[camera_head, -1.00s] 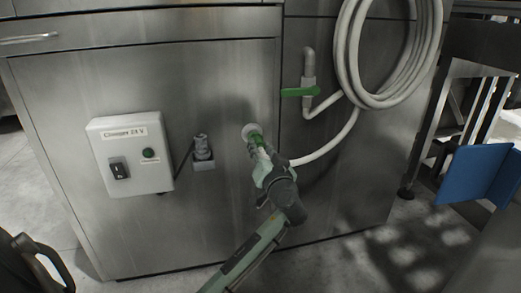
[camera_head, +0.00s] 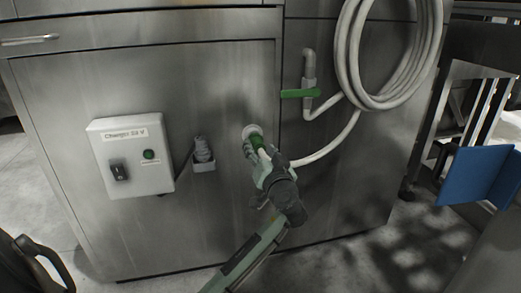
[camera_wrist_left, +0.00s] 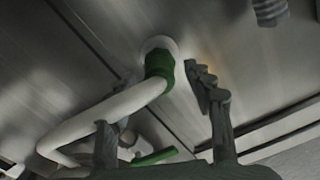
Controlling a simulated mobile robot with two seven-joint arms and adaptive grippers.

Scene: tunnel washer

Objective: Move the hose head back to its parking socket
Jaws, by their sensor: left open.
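The hose head, a green collar (camera_head: 259,144) on the end of a white hose (camera_head: 331,148), sits at a round white socket (camera_head: 250,130) on the steel panel. In the left wrist view the green collar (camera_wrist_left: 160,66) meets the white ring (camera_wrist_left: 158,45), with the hose bending away to the lower left. My left gripper (camera_head: 256,156) is open at the hose head. In the wrist view its fingers (camera_wrist_left: 163,84) stand on either side of the collar, with a gap on the right; contact on the left is unclear. My right gripper is not in view.
A white control box (camera_head: 131,155) and a grey ribbed plug (camera_head: 202,149) in a holder are left of the socket. A green-handled valve (camera_head: 299,93) and the coiled hose (camera_head: 350,50) are at the upper right. A blue panel (camera_head: 474,174) stands far right.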

